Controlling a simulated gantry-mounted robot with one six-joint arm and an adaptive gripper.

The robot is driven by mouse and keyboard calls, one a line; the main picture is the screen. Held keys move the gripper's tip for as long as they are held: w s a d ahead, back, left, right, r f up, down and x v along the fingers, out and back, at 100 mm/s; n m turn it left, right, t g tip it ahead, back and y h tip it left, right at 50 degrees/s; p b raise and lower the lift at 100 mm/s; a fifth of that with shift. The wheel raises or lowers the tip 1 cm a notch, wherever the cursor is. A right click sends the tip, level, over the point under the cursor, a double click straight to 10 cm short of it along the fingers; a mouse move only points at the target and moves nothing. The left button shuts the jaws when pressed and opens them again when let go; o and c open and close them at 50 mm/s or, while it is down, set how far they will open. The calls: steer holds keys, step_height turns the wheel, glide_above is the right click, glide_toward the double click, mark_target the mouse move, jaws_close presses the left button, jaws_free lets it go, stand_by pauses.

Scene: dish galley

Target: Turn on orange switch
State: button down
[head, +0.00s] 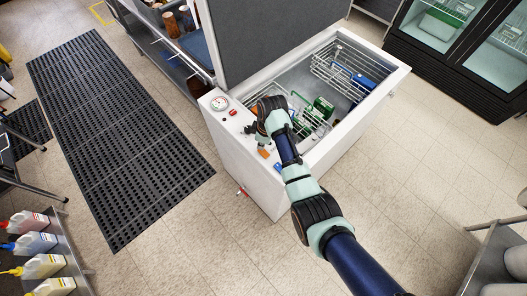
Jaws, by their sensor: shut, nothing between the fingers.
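A small orange switch (263,153) sits on the white top rim of the open chest unit (240,160), at its near left corner. My gripper (250,130) is over that rim, just above and left of the orange switch in the picture. Its fingers are shut and empty. The gripper body and wrist are close beside the switch, and I cannot tell whether any part touches it. The switch's on or off position is too small to read.
Along the same rim are a round gauge (219,103), a small red button (233,113) and a blue part (278,167). The raised grey lid (275,35) stands behind. Wire baskets (335,70) and green items (323,106) are inside the unit.

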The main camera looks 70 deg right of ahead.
steer(key=shift+f+b, duration=0.65)
steer(key=shift+f, duration=0.4)
stand_by(0.4)
step_height(320, 180, up, 7)
steer(key=p, duration=0.7)
steer(key=shift+r, duration=0.1)
stand_by(0.3)
